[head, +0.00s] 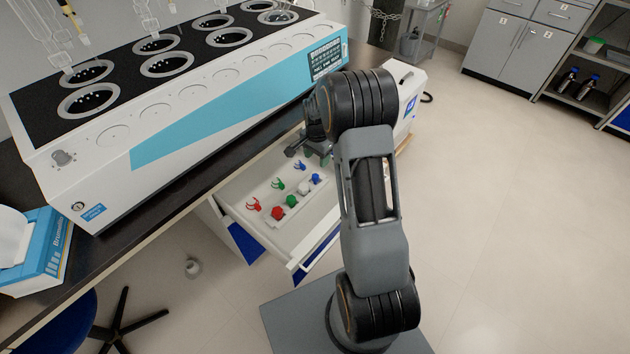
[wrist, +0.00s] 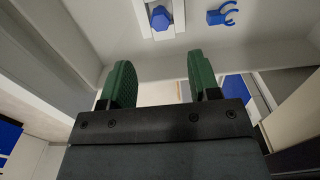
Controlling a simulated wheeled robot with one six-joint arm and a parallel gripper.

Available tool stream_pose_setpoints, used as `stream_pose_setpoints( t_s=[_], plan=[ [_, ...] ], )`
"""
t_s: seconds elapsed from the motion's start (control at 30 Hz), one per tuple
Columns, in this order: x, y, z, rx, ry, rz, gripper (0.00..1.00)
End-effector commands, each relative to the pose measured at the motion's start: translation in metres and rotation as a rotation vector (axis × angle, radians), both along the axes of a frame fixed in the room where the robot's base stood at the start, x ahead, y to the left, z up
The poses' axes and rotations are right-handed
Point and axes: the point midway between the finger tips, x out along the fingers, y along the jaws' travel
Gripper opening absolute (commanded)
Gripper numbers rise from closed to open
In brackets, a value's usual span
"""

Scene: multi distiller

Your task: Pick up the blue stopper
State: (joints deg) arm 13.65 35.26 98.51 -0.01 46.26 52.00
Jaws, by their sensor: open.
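The blue stopper (head: 316,179) sits at the far end of a row of stoppers in the open drawer (head: 243,215). In the wrist view the blue stopper (wrist: 160,18) is at the top, in a white holder, lined up with the gap between my fingers. My gripper (wrist: 160,65) is open, with its green fingers apart and nothing between them. The stopper lies beyond the fingertips, not between them. In the head view my gripper (head: 318,155) is over the far end of the drawer, partly hidden by my arm.
White, green (head: 291,201) and red (head: 277,213) stoppers share the row. Blue (head: 299,165), green (head: 278,184) and red (head: 253,204) clips lie beside it. The blue clip also shows in the wrist view (wrist: 222,14). A large distiller (head: 190,90) stands on the bench above the drawer.

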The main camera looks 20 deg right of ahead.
Motion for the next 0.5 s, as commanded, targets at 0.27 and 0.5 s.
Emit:
stream_pose_setpoints(
  t_s=[0.27,0.5],
  plan=[
    [0.0,0.001,-0.04,0.0,0.001,0.002,0.56],
    [0.0,0.001,-0.053,0.0,0.0,0.003,0.56]
  ],
)
